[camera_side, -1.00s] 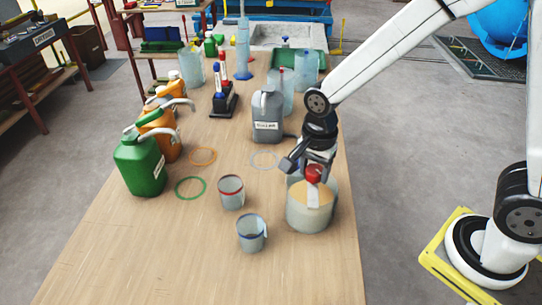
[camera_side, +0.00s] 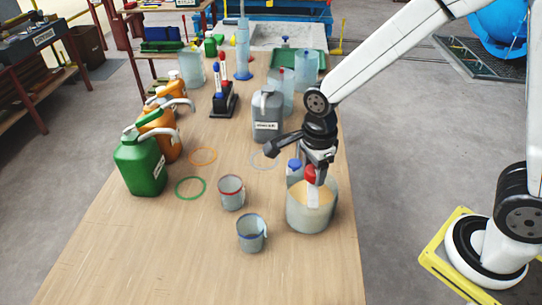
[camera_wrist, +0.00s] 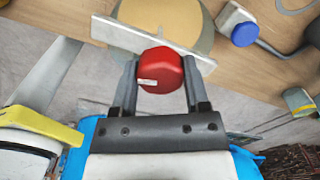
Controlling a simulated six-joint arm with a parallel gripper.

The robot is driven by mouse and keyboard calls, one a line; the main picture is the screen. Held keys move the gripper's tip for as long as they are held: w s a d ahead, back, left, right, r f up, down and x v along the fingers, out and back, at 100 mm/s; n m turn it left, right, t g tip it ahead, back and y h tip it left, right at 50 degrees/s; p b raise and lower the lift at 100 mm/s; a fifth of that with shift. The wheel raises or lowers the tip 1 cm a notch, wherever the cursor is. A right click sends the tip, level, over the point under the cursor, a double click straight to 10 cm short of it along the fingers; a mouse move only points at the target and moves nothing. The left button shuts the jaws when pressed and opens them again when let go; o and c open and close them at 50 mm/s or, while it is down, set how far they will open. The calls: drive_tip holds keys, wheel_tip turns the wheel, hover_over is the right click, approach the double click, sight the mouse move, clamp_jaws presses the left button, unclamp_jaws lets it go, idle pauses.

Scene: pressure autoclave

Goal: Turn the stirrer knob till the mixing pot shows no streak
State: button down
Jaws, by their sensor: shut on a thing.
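The mixing pot (camera_side: 312,215) is a wide translucent vessel with a cream-coloured content, near the right edge of the table. The red stirrer knob (camera_side: 311,174) stands above it, with a pale flat paddle (camera_side: 313,196) below. In the wrist view the red knob (camera_wrist: 161,70) sits between the two fingers, and the pale bar (camera_wrist: 150,42) runs slantwise behind it. My gripper (camera_wrist: 158,85) is shut on the knob. The pot's content (camera_wrist: 165,15) looks plain tan where it shows, but part is hidden, and I cannot tell whether a streak is left.
A grey jug (camera_side: 267,117) and a green jug (camera_side: 140,164) stand farther off. The front table is clear.

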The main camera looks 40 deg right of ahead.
sight(314, 169)
drive_tip(key=shift+c, duration=0.4)
unclamp_jaws()
drive_tip(key=shift+r, duration=0.15)
drive_tip(key=shift+r, duration=3.75)
